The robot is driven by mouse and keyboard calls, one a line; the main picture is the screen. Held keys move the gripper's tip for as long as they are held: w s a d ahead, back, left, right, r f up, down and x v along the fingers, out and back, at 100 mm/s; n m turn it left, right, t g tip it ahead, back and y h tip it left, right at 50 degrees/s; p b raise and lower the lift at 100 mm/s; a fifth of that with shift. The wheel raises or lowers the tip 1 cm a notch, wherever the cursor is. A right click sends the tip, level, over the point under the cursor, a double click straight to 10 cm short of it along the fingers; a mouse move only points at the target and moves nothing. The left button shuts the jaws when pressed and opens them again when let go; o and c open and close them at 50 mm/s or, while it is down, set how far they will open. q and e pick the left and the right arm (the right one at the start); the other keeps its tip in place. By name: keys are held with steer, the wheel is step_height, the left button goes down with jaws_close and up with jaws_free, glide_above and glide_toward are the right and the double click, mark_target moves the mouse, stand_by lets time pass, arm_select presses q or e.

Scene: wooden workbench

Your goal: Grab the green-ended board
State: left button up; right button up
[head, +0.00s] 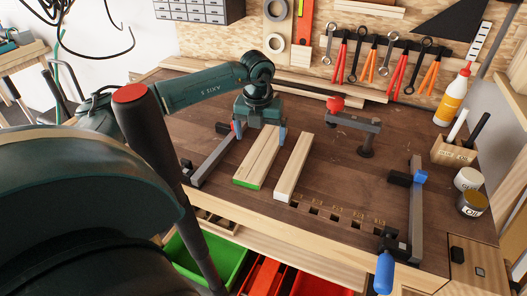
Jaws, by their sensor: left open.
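The green-ended board (256,160) is a pale wooden board lying flat on the dark workbench, with a green near end and a lengthwise line down its top. A second pale board (294,167) with a whitish near end lies to its right, with a narrow gap between them. My left gripper (262,132) is open at the far end of the green-ended board, its fingers pointing down with one to each side. It hides that far end. I cannot tell whether the fingers touch the board. My right gripper is not in view.
A bar clamp (212,160) lies left of the boards. A red-knobbed clamp (353,124) and a blue-handled clamp (416,205) stand to the right. A glue bottle (453,98), a pen box (453,152) and tins (472,203) line the right edge. Slots (335,216) mark the front.

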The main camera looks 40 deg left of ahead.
mark_target(263, 151)
arm_select(q)
steer(key=shift+w+a+f+p, duration=0.1)
steer(key=shift+w+f+p, duration=0.1)
steer(key=shift+f, duration=0.75)
steer(key=shift+w+f+p, duration=0.15)
steer(key=shift+w+f, duration=0.1)
steer(key=shift+f, duration=0.75)
steer(key=shift+w+a+f+p, duration=0.1)
steer(key=shift+w+f+p, duration=0.1)
steer(key=shift+f, duration=0.75)
steer(key=shift+d, duration=0.1)
steer(key=shift+c, duration=0.5)
steer(key=shift+r, duration=0.1)
steer(key=c, duration=1.1)
